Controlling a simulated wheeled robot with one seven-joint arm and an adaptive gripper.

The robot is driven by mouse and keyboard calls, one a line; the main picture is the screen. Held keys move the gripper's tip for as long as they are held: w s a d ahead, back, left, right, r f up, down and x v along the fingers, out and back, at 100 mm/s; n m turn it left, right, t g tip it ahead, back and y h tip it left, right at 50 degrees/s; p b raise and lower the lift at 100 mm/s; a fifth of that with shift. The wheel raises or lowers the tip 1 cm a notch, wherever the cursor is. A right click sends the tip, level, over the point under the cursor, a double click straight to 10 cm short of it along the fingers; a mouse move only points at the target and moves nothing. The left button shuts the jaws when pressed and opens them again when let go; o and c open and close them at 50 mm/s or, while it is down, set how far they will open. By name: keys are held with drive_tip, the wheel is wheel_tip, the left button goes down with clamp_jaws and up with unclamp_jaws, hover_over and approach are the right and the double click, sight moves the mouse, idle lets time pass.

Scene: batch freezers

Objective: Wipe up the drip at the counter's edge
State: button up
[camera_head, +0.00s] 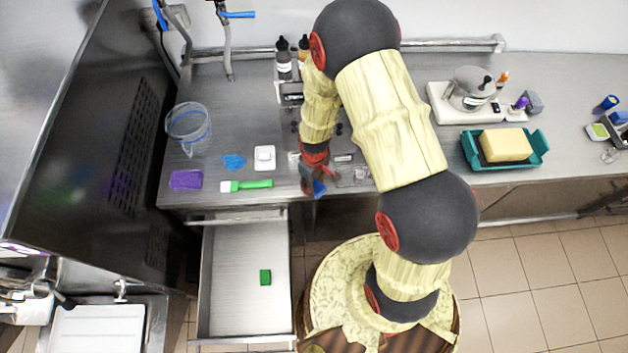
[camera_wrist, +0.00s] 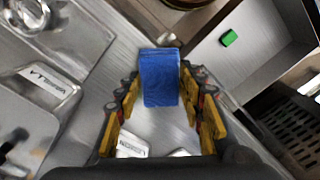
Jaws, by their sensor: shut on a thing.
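A bit of this blue piece also shows below the gripper in the head view (camera_head: 319,188). Whether it touches the counter I cannot tell. No drip is clear at the edge; the gripper and the blue piece hide part of it. A blue irregular patch (camera_head: 233,161) lies farther back on the counter.
The open drawer (camera_head: 243,300) holds a green block (camera_head: 265,277). A teal tray (camera_head: 470,150) with a yellow block (camera_head: 506,145) is right.

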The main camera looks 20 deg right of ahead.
drive_tip(key=shift+w+r, duration=0.1)
drive_tip(key=shift+r+p, duration=1.9)
drive_tip(key=shift+r, duration=1.05)
drive_tip(key=shift+r+p, duration=0.95)
drive_tip(key=shift+r, duration=0.6)
